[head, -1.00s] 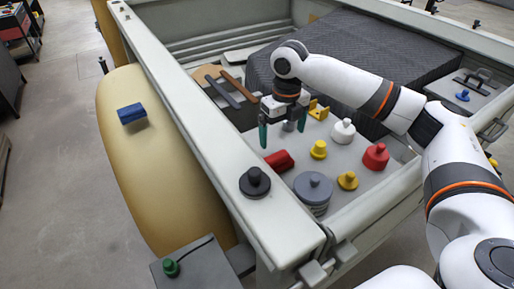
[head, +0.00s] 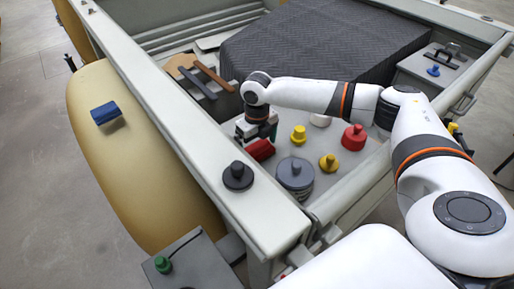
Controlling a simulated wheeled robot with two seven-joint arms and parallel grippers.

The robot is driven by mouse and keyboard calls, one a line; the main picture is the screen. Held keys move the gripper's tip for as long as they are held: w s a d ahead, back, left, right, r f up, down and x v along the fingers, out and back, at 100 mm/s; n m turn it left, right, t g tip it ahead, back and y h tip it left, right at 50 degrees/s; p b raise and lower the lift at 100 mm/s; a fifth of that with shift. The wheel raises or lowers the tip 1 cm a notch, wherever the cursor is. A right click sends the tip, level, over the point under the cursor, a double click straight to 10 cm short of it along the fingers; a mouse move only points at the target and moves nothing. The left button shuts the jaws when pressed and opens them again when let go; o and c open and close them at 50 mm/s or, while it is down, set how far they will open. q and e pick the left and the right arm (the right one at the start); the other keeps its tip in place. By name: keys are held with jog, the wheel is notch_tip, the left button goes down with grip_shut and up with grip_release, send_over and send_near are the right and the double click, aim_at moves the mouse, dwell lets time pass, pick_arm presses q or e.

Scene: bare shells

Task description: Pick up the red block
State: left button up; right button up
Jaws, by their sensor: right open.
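The red block (head: 260,149) lies on the light grey surface inside the large shell, close to its left wall. My right gripper (head: 257,136) points down right at the block's far side, with its jaws open. The gripper hides part of the block's far edge, and its fingertips are hard to make out. I cannot tell whether the fingers touch the block or straddle it. My left gripper is not in view.
Around the block stand a grey disc stack (head: 295,175), a black knob (head: 238,176) on the wall top, yellow knobs (head: 298,136) and a red knob (head: 353,138).

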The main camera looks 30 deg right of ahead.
jog(key=shift+f, duration=0.9)
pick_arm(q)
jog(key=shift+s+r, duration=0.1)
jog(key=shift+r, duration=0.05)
pick_arm(e)
jog(key=shift+c, duration=0.6)
jog(key=c, duration=0.5)
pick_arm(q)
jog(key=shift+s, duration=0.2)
pick_arm(e)
jog(key=shift+c, duration=0.2)
jog(key=shift+r, duration=0.2)
